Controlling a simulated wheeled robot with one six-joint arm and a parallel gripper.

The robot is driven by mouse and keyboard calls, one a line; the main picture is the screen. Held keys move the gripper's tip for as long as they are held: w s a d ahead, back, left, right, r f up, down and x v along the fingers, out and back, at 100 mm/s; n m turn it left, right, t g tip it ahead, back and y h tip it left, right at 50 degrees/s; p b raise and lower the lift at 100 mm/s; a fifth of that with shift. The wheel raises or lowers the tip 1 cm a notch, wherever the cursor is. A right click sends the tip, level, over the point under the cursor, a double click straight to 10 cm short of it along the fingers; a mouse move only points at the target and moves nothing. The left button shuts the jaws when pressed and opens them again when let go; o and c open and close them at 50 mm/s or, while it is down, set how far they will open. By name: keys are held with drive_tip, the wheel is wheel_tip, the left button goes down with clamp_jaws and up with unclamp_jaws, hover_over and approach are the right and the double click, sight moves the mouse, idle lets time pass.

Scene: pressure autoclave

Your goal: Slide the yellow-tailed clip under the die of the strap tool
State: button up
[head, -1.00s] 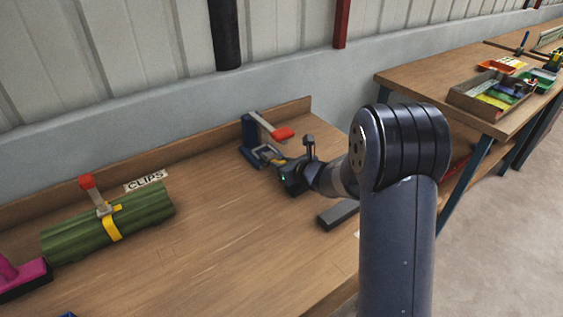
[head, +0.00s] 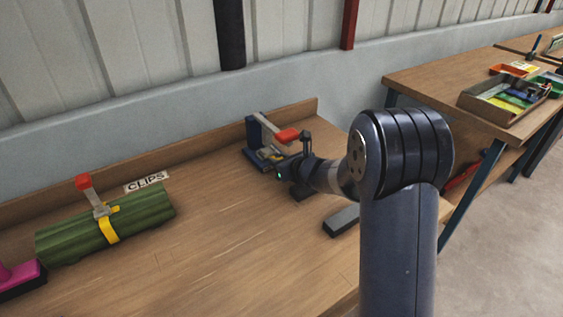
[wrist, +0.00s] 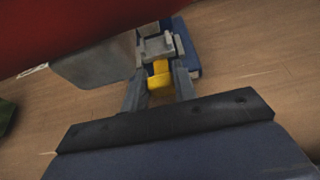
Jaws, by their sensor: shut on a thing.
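The strap tool (head: 254,133) stands near the back board, with a blue body and a red-ended lever (head: 287,135). My gripper (head: 274,161) is low in front of it, under the lever end. In the wrist view my gripper (wrist: 158,88) is shut on the yellow tail (wrist: 160,77) of the clip. Grey metal (wrist: 157,46) lies just beyond the tail over the tool's blue base (wrist: 190,58); I cannot tell clip from die there. The lever's red end (wrist: 60,30) and a grey block (wrist: 95,65) hide part of the left side.
A green bundle (head: 140,215) with a yellow strap and a red-topped grey piece lies at left by the CLIPS label (head: 146,182). A dark grey bar (head: 341,219) lies in front of my gripper. The middle of the bench is clear.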

drive_tip(key=o, duration=1.1)
drive_tip(key=shift+c, duration=0.2)
drive_tip(key=v, duration=1.1)
drive_tip(key=shift+f, duration=0.1)
drive_tip(key=shift+w, duration=0.1)
drive_tip(key=shift+w+a+f, duration=0.1)
